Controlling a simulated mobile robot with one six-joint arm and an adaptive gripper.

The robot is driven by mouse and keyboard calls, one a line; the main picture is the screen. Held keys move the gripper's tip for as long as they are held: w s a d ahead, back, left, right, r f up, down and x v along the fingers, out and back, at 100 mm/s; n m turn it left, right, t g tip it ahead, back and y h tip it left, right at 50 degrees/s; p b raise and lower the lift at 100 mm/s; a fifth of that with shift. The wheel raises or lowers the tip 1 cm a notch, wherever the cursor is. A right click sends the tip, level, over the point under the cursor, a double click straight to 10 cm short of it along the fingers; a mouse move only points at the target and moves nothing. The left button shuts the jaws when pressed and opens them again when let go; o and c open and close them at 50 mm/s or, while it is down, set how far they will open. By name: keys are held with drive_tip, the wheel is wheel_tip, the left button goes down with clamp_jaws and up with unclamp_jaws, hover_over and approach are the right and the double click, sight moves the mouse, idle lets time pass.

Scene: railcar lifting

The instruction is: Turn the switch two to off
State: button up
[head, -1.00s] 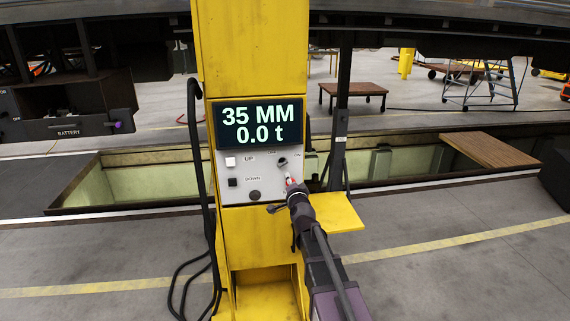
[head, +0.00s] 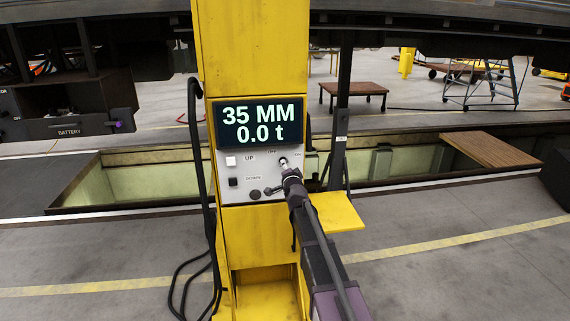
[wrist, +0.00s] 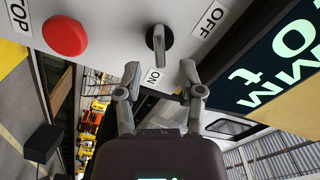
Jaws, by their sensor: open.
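A black rotary switch (wrist: 158,45) with ON and OFF labels is on the grey control panel (wrist: 110,25) in the wrist view. Its grip bar runs up and down in that view, with its lower end near the ON label (wrist: 152,77). The OFF label (wrist: 209,18) is to its upper right. No number shows on the switch. My gripper (wrist: 160,72) is open, its two fingertips spread either side of and just below the switch in the picture, apparently not touching it. In the head view my gripper (head: 287,170) covers part of the switch.
A red STOP button (wrist: 65,35) sits left of the switch in the wrist view. The head view shows the display (head: 257,125) reading 35 MM, 0.0 t, a white UP button (head: 231,161), a black DOWN button (head: 233,182), and a yellow shelf (head: 338,212) at right.

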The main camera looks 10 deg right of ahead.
drive_tip(key=shift+w, duration=2.1)
clamp_jaws()
